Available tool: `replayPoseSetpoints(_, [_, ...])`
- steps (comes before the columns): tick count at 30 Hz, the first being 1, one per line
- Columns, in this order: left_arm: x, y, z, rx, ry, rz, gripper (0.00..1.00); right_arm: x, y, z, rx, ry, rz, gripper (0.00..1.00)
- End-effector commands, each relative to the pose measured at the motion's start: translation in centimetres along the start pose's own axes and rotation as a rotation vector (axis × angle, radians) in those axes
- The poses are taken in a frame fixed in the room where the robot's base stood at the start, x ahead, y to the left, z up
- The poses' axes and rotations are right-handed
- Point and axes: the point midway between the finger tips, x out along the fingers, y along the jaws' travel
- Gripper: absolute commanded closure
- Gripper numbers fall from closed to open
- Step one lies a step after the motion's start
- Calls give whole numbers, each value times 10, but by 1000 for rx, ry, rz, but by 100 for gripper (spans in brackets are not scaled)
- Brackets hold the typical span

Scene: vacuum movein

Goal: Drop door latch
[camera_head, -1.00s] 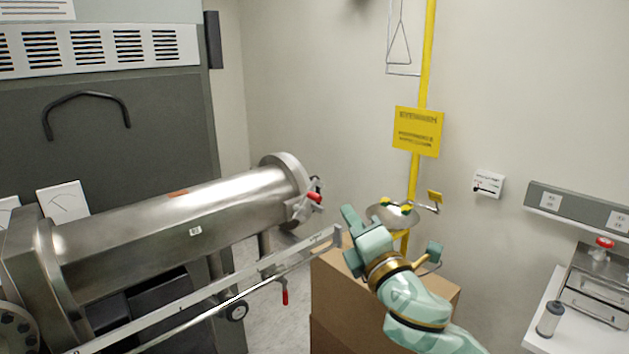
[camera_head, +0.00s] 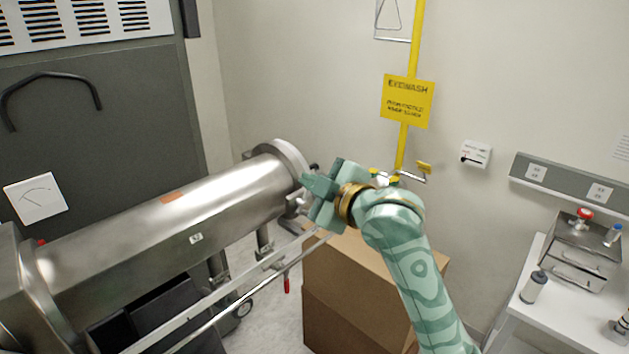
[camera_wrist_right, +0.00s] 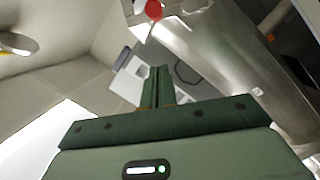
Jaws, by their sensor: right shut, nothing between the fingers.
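The steel vacuum cylinder (camera_head: 180,218) lies tilted across the left of the head view. Its round door (camera_head: 289,165) is at its right end. My right gripper (camera_head: 312,187) is in front of the door edge and hides the latch there in the head view. In the right wrist view the gripper fingers (camera_wrist_right: 158,85) are together with nothing between them. A red knob (camera_wrist_right: 154,9), probably the latch handle's end, shows at the top of that view, beyond the fingertips and apart from them. My left gripper is not in view.
A rail (camera_head: 215,294) runs below the cylinder. A cardboard box (camera_head: 360,300) stands below my right arm. The yellow eyewash post (camera_head: 416,45) is behind. A white bench (camera_head: 548,325) with a metal box (camera_head: 575,250) is at the right.

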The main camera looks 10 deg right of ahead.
Motion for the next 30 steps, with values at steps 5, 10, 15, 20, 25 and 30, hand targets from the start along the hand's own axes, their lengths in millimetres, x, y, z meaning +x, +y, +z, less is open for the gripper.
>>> replayPoseSetpoints(5, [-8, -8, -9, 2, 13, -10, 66, 28, 1, 8, 0, -4, -2, 100])
replayPoseSetpoints(10, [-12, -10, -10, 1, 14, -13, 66, 33, 0, 30, 0, -2, -1, 100])
replayPoseSetpoints(15, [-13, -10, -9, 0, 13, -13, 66, 35, 0, 38, -2, 0, 0, 100])
replayPoseSetpoints(20, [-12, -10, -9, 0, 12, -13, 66, 35, 0, 39, -2, 0, 1, 100])
replayPoseSetpoints(25, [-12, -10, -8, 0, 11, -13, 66, 35, 0, 39, -2, 0, 1, 100])
replayPoseSetpoints(30, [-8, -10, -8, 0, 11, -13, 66, 44, 3, 42, -2, 0, 2, 100])
